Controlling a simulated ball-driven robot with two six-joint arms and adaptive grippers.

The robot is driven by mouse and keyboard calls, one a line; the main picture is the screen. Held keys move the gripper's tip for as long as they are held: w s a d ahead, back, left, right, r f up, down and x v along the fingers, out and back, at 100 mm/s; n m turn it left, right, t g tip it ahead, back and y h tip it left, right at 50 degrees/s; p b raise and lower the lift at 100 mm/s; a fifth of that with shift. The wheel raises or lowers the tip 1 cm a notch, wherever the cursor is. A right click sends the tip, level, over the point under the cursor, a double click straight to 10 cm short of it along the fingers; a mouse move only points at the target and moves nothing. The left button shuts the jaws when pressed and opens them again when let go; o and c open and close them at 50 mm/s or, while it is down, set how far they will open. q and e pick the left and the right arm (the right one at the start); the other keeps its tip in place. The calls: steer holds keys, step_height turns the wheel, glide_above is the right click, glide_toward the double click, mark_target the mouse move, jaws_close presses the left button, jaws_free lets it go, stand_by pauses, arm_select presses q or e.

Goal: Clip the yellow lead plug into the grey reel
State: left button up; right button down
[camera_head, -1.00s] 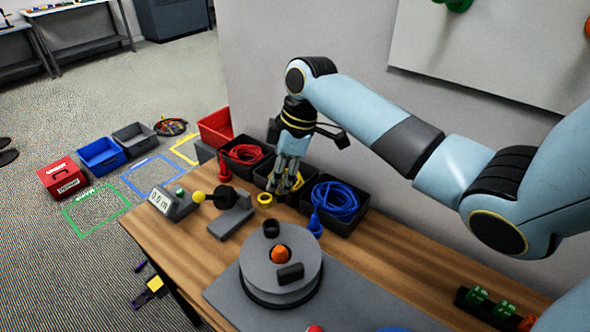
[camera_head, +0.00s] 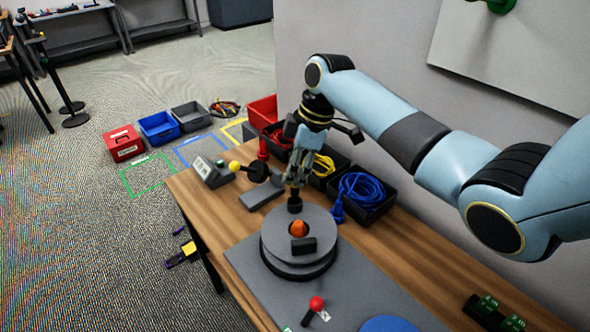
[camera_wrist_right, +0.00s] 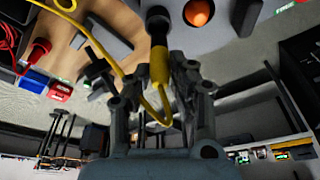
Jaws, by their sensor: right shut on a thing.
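The grey reel (camera_head: 270,249) lies on the bench with an orange knob (camera_head: 298,228) and a black block on its top. A small black cup (camera_head: 294,206) stands at its far rim. My right gripper (camera_head: 294,187) is directly over that cup, pointing down. In the right wrist view its fingers are shut on the yellow lead plug (camera_wrist_right: 160,66). The plug's end meets the black cup (camera_wrist_right: 157,20); I cannot tell whether it is inside. The yellow lead (camera_wrist_right: 103,50) loops from the plug toward the upper left. My left gripper is not in view.
Black bins behind hold the yellow lead (camera_head: 323,165), a blue cable (camera_head: 366,190) and a red cable. A black-and-yellow fixture (camera_head: 258,171) and a small display box (camera_head: 211,172) stand left of the gripper. A red-tipped part (camera_head: 317,303) lies in front of the reel.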

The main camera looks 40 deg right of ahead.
mark_target(293, 193)
step_height(293, 193, down, 2)
steer(key=shift+f+b, duration=0.1)
steer(key=shift+b, duration=0.9)
steer(key=shift+f+b, duration=0.65)
steer(key=shift+f, duration=0.6)
steer(key=shift+f, duration=0.2)
steer(key=c, duration=1.1)
jaws_free()
steer(key=v, duration=1.2)
steer(key=shift+a, duration=0.1)
